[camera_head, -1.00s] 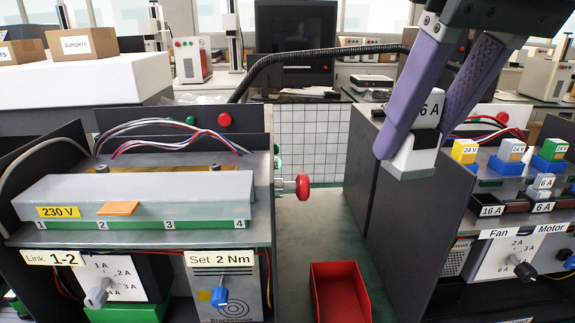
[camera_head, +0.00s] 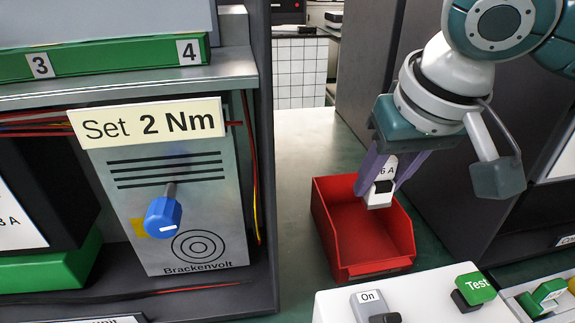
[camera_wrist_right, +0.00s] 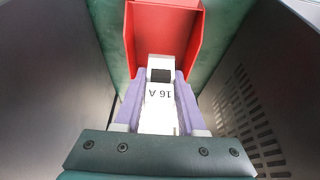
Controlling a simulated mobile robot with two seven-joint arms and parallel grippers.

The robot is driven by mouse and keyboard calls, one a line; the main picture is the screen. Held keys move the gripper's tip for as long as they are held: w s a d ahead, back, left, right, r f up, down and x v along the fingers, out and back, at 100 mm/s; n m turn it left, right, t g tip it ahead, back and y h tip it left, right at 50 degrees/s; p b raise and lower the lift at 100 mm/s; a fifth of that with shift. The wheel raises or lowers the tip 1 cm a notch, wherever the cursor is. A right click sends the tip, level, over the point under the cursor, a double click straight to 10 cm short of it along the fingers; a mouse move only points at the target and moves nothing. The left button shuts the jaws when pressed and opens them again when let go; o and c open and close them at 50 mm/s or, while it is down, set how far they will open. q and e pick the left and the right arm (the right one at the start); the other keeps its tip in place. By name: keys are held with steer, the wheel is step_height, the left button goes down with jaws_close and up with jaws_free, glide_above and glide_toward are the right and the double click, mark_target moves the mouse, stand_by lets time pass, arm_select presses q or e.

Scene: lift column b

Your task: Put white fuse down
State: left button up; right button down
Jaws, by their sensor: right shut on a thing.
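The white fuse (camera_head: 387,168) is held between the purple fingers of my right gripper (camera_head: 382,186). Its dark lower part shows between the fingertips. In the right wrist view the fuse (camera_wrist_right: 158,118) reads 16 A, upside down. My right gripper is shut on it from both sides. The red bin (camera_head: 376,238) stands open on the green surface below, and no other thing shows in it. In the head view the fuse overlaps the bin's back part; I cannot tell its exact height over it. My left gripper is not in view.
A grey cabinet with a blue knob (camera_head: 163,217) and a "Set 2 Nm" label (camera_head: 148,122) stands left. A dark panel (camera_head: 450,215) rises at right. A white box (camera_head: 420,304) with switches is in front. Green bench surface (camera_head: 310,150) is free behind the bin.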

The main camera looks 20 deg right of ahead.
mark_target(381, 201)
step_height(381, 201, down, 5)
steer(key=shift+f+b, duration=0.1)
steer(key=shift+b, duration=0.45)
step_height(381, 201, down, 4)
steer(key=shift+r+b, duration=0.2)
steer(key=shift+b, duration=0.55)
steer(key=shift+f, duration=0.2)
steer(key=shift+f, duration=0.15)
steer(key=c, duration=0.5)
jaws_free()
